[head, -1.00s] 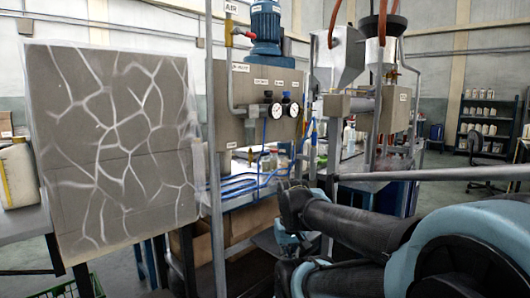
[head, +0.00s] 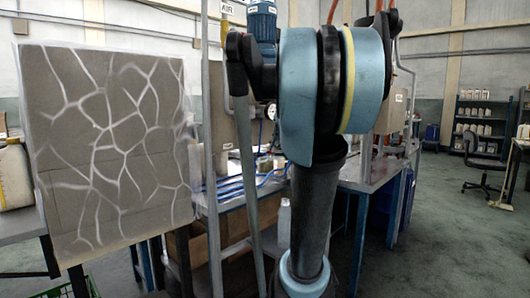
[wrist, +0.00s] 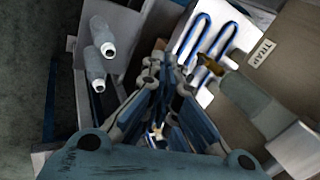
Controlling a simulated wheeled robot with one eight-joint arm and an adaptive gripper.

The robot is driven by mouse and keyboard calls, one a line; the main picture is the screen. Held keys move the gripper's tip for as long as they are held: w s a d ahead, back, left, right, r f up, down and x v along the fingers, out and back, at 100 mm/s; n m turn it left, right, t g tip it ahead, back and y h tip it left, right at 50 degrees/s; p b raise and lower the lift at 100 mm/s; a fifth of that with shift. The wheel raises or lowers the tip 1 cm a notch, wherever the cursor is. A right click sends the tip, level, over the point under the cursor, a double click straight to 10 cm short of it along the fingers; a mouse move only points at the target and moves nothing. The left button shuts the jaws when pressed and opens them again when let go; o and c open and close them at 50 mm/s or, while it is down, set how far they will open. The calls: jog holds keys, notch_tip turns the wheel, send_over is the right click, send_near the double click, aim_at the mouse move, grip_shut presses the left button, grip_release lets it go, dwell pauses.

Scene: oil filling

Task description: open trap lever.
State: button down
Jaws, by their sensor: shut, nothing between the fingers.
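The word TRAP is on a label (wrist: 260,52) on a tan panel at the upper right of the wrist view. Left of it a small brass-coloured fitting (wrist: 209,64) sticks out at the end of a grey pipe (wrist: 248,98); I cannot tell for sure whether it is the trap lever. My gripper (wrist: 165,72) is shut and empty, left of the brass fitting in the picture and apart from it. In the head view my raised arm hides the gripper and the middle of the machine.
Blue tubes (wrist: 212,38) loop over a pale surface beyond the gripper. Two pale bottles (wrist: 102,38) (wrist: 95,68) stand to the left.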

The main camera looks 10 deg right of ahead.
jog(key=w+d+r+m+t, duration=0.1)
jog(key=w+d+r+m, duration=0.1)
jog(key=w+r, duration=0.4)
jog(key=shift+d+r+y, duration=0.3)
jog(key=shift+d+r, duration=0.2)
jog(key=shift+r, duration=0.25)
jog(key=x, duration=1.4)
